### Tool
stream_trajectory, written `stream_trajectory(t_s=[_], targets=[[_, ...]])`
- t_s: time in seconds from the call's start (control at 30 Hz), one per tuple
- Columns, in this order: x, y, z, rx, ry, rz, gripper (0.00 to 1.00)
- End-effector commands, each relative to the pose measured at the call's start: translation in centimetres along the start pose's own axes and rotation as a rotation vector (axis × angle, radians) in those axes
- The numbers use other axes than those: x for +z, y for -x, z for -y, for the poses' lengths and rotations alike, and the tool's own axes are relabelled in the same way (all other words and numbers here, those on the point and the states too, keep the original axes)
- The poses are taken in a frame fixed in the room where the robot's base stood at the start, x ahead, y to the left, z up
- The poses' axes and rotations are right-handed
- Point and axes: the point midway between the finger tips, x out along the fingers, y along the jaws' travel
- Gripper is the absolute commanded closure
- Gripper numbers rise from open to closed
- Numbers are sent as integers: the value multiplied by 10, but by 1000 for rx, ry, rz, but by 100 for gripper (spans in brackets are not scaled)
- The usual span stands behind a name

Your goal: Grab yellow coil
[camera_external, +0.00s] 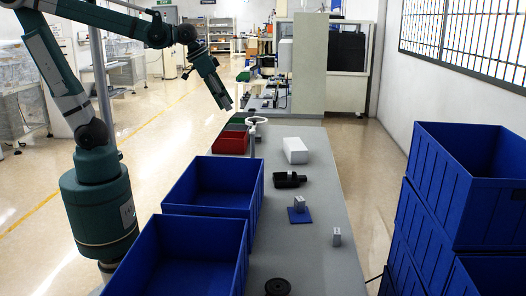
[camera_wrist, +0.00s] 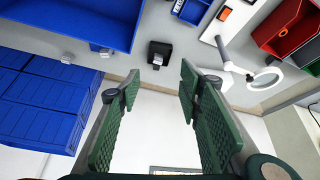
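I cannot make out a yellow coil in either view. My gripper (camera_external: 227,103) hangs from the raised arm in the external view, in the air near the far part of the grey table (camera_external: 322,236). In the wrist view, my gripper (camera_wrist: 160,88) has its two green ridged fingers wide apart with nothing between them. A black object with a silver part (camera_wrist: 159,53) lies beyond the fingertips in that view.
Two open blue bins (camera_external: 168,262) line the table's left side, with a red bin (camera_external: 230,143) behind.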

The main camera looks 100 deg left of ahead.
Motion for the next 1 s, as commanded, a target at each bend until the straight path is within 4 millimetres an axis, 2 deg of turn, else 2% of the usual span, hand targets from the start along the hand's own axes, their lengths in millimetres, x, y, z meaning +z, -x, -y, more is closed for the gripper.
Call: stream_trajectory(t_s=[0.1, 0.5, 0.77, 1.0], targets=[[-22, -7, 19, -18, 43, 18, 64], [-82, -34, 87, -70, 181, 78, 64], [-114, -56, 139, -102, 272, 116, 64], [-137, -79, 193, -130, 358, 151, 64]])
